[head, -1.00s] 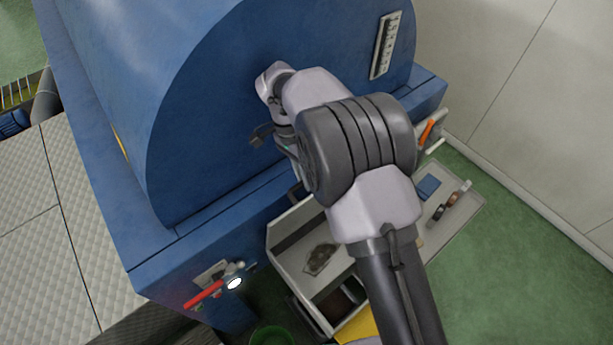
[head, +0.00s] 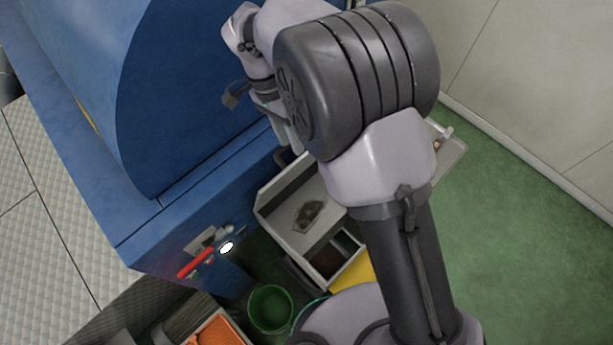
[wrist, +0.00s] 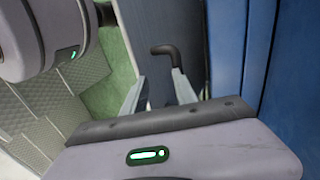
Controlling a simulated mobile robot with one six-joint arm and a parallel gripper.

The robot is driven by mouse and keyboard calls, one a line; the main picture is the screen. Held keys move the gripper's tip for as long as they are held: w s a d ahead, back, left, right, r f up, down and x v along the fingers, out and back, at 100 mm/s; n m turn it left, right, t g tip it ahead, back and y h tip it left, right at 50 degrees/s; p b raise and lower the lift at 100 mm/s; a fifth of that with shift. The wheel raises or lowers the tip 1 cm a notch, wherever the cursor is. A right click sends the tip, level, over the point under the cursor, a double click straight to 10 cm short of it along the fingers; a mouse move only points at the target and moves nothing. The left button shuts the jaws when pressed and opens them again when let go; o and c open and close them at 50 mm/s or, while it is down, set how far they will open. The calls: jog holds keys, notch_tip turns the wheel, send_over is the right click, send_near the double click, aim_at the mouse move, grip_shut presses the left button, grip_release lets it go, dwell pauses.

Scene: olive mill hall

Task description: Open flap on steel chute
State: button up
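The pale steel chute (head: 268,222) juts from the lower side of the blue machine in the head view, with a dark patch on its inner surface. A black handle (head: 284,158) sits at its upper end; a black bent handle (wrist: 163,50) beside a grey panel (wrist: 178,22) also shows in the wrist view. Which part is the flap, and how far it stands open, I cannot tell. My gripper (wrist: 160,78) has its fingers apart, with the handle just beyond and between the tips. Contact is unclear. My arm hides part of the chute in the head view.
The blue machine (head: 190,90) rises close behind my gripper. A red-handled valve (head: 196,263) projects from its front. A green bucket (head: 270,308) and a crate with orange contents (head: 216,330) stand on the floor below. Green floor (head: 510,230) is clear at right.

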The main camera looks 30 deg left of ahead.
jog(key=s+d+r+b, duration=0.1)
jog(key=s+d+b, duration=0.1)
jog(key=s+d, duration=0.6)
jog(key=shift+s+d, duration=0.25)
jog(key=shift+d, duration=0.05)
jog(key=shift+c, duration=0.7)
jog(key=a+n+y+b, duration=0.1)
jog(key=a+n, duration=0.1)
jog(key=a, duration=0.1)
jog(key=w+a+r+n+y+b, duration=0.1)
jog(key=a+n, duration=0.2)
jog(key=w+a+r+n+t+b, duration=0.1)
jog(key=a+n, duration=0.1)
jog(key=a, duration=0.1)
jog(key=shift+a+n+y, duration=0.2)
jog(key=shift+n+y, duration=0.1)
jog(key=shift+y, duration=0.1)
grip_shut()
jog(key=a+r+n+t+y+b, duration=0.1)
jog(key=a+r+n+y+b, duration=0.25)
jog(key=a+r+n, duration=0.55)
notch_tip(320, 180, down, 11)
jog(key=n+b, duration=0.1)
jog(key=shift+s+a, duration=0.3)
jog(key=shift+a, duration=0.05)
